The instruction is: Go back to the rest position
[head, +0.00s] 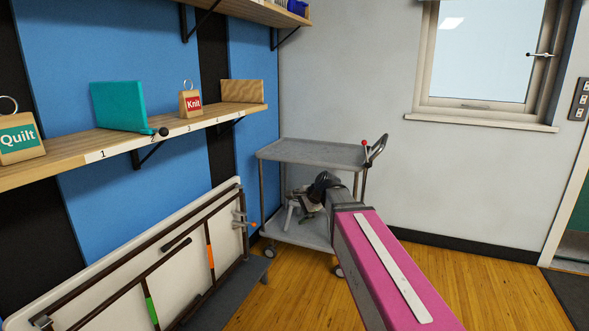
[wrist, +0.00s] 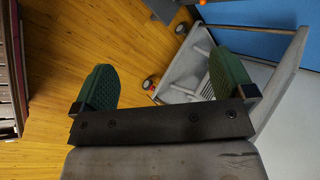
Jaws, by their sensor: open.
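My gripper (wrist: 163,88) is open and empty, with its two green fingertip pads wide apart in the wrist view. In the head view my pink arm reaches forward from the lower right, and its end (head: 308,199) is in front of the grey cart (head: 318,152). The jaws are small and partly hidden there. The cart also shows in the wrist view (wrist: 190,68), beyond the right finger. Wooden floor lies below and between the fingers. I see nothing held.
A wooden shelf (head: 185,127) on the left wall bears a teal panel (head: 118,105), a Quilt tag block (head: 18,138), a Knit tag block (head: 190,102) and a wooden divider (head: 242,92). A white folding board (head: 150,262) stands at lower left. Floor (head: 500,283) right of my arm is clear.

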